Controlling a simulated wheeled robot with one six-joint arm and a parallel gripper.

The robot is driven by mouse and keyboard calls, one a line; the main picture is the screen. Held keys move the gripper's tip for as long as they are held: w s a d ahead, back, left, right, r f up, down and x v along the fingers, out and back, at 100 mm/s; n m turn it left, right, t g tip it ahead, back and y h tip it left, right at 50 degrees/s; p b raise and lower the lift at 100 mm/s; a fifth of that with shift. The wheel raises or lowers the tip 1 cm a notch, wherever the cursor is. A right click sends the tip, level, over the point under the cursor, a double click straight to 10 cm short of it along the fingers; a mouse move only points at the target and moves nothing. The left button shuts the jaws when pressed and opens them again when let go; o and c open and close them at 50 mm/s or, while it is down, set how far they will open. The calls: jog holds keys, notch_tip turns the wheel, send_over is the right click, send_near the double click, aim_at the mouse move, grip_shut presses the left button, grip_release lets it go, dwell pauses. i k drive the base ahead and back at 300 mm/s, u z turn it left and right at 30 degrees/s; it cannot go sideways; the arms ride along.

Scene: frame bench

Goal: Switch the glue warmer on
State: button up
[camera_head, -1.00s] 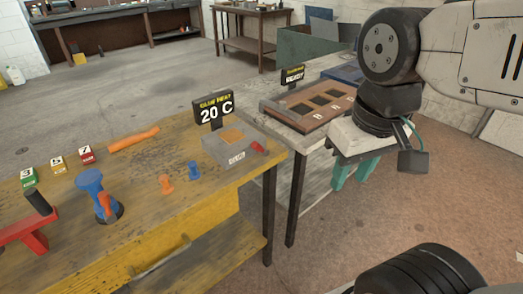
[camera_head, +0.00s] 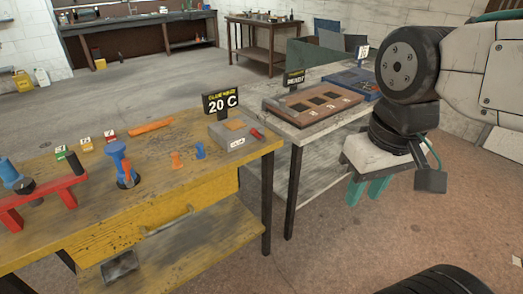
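The glue warmer (camera_head: 232,141) is a grey box with an orange pad on top, near the right end of the yellow wooden bench (camera_head: 190,185). Its black sign (camera_head: 220,103) reads 20 C. A red switch (camera_head: 257,134) sits at its right end, and a small white label is on its front. My gripper (camera_head: 368,190) hangs to the right of the bench, pointing down, well apart from the warmer. Its teal fingers show a gap between them with nothing held.
Orange and blue pegs (camera_head: 177,160), a blue clamp-like tool (camera_head: 121,165), an orange bar (camera_head: 150,126), numbered blocks (camera_head: 86,144) and a red stand (camera_head: 50,192) occupy the bench. A second table (camera_head: 340,120) holds a brown tray (camera_head: 310,105). Floor in front is clear.

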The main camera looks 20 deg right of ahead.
aim_at(254, 132)
jog(key=z, duration=0.1)
jog(key=i, duration=0.95)
jog(key=u, duration=0.7)
